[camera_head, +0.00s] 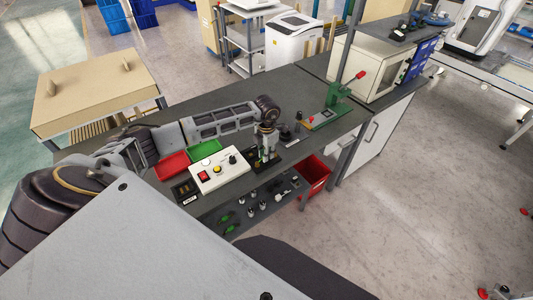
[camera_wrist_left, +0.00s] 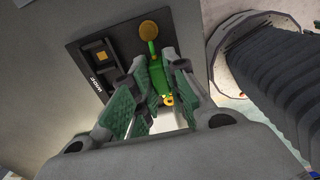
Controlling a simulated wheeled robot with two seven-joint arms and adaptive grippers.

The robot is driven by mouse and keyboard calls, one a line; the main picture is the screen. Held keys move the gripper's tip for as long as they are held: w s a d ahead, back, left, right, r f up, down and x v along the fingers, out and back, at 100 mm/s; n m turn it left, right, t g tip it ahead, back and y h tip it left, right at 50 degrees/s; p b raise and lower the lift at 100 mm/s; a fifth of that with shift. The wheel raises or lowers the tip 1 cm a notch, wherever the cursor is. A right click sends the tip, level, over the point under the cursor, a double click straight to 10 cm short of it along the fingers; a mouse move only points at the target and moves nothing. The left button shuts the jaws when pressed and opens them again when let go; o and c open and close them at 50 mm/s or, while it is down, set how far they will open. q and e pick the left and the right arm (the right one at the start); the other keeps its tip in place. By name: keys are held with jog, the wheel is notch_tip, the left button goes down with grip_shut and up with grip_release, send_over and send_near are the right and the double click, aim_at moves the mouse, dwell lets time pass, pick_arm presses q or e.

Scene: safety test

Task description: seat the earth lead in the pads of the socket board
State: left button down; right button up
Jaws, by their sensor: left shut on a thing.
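My left gripper (camera_head: 264,158) points down at the dark socket board (camera_head: 254,168), to the right of the white control box. In the left wrist view the gripper (camera_wrist_left: 160,98) is shut on the green earth lead (camera_wrist_left: 159,76). A green stem runs from the lead to a round brass-coloured disc (camera_wrist_left: 149,30). The dark board (camera_wrist_left: 82,73) lies below and carries a block with a white label. Whether the lead touches the pads is hidden by the fingers. My right gripper is not in view.
The white control box (camera_head: 221,170) has red and yellow buttons. Red (camera_head: 172,165) and green (camera_head: 204,149) trays lie behind it. A green press (camera_head: 335,105) stands at the right. Small parts lie on the lower front shelf (camera_head: 232,211), and a red bin (camera_head: 315,177) is beside it.

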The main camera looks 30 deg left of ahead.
pick_arm(q)
jog(key=shift+f+b, duration=0.45)
jog(key=shift+f, duration=0.15)
dwell(0.7)
jog(key=c, duration=0.9)
grip_release()
jog(key=shift+c, duration=0.2)
jog(key=shift+r, duration=0.1)
jog(key=shift+r+p, duration=0.45)
jog(key=shift+r, duration=0.2)
jog(key=shift+r+p, duration=1.5)
jog(key=shift+r, duration=1.3)
jog(key=shift+d, duration=0.1)
